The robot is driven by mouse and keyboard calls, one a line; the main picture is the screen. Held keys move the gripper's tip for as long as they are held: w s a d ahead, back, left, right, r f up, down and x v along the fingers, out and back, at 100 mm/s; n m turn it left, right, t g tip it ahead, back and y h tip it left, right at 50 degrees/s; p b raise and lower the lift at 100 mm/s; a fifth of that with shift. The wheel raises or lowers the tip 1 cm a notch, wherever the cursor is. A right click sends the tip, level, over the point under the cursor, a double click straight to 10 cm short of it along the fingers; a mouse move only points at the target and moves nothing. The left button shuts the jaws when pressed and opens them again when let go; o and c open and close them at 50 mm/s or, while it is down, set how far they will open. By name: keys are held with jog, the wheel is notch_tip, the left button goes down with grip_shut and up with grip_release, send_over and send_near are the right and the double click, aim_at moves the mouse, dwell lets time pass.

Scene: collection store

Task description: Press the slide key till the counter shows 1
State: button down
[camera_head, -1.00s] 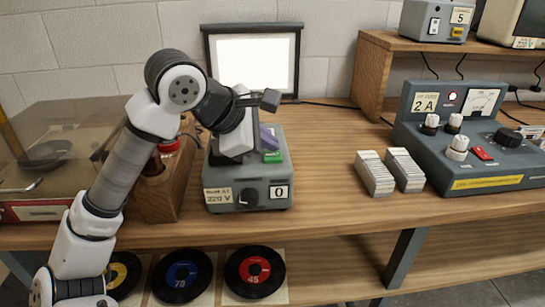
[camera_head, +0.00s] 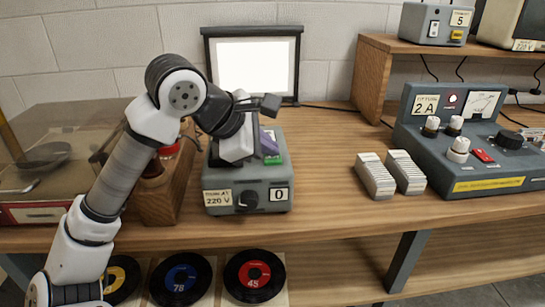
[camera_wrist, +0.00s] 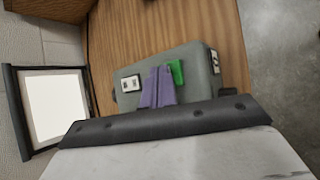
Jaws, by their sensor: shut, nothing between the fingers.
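The grey slide machine (camera_head: 222,181) stands on the wooden bench, with a front knob and a "220 V" label. Its counter (camera_head: 278,194) shows 0. A green key (camera_head: 273,159) is on its top near the front right; it also shows in the wrist view (camera_wrist: 176,72). My gripper (camera_head: 269,144) is over the machine's top with its purple fingers shut and empty. In the wrist view the fingers (camera_wrist: 158,88) are together beside the green key. I cannot tell whether they touch the machine. My wrist hides part of its top in the head view.
A white screen (camera_head: 253,67) stands behind the machine. A wooden block (camera_head: 163,200) and a clear-lidded turntable are at left. Two stacks of white slides (camera_head: 375,177) and a grey control console (camera_head: 470,170) are at right. Bare bench lies between machine and slides.

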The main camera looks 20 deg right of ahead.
aim_at(268, 159)
jog(key=shift+f, duration=0.2)
jog(key=shift+r, duration=0.1)
jog(key=shift+r+p, duration=0.3)
jog(key=shift+r, duration=0.45)
jog(key=shift+r+p, duration=1.6)
jog(key=shift+r, duration=1)
